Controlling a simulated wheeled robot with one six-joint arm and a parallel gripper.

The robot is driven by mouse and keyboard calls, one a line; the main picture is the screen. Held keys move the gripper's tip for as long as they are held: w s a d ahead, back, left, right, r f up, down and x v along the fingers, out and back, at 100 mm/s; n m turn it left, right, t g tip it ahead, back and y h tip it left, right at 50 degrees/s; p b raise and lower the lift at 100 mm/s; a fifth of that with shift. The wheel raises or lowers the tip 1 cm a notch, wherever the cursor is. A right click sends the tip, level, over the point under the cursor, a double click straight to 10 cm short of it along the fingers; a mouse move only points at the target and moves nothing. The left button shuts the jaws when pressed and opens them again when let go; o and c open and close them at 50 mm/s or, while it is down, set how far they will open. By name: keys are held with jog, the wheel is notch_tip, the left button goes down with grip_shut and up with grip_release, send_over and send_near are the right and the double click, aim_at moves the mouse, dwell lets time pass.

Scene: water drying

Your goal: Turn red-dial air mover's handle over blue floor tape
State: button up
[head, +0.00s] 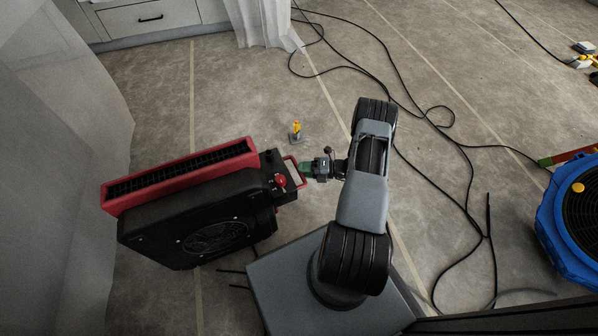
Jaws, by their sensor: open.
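The red-dial air mover (200,235) is a black housing with a long red-framed outlet, on the floor at the left of the head view. Its red dial (280,181) is on the right end. A red loop handle (291,160) sticks out beside the dial, toward my gripper. My gripper (305,170), with green fingers, is open at the handle's right side. The fingers are small in the picture, and I cannot tell whether they touch or straddle the handle. I see no clear blue floor tape; the floor lines in view look beige.
A blue air mover (572,215) with a yellow knob stands at the right edge. Black cables (465,190) loop over the floor right of my arm. A small yellow-topped object (296,130) stands beyond my gripper. Plastic sheeting (75,150) hangs at the left.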

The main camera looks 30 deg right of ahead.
jog(key=shift+x, duration=1.2)
jog(key=shift+c, duration=0.4)
grip_shut()
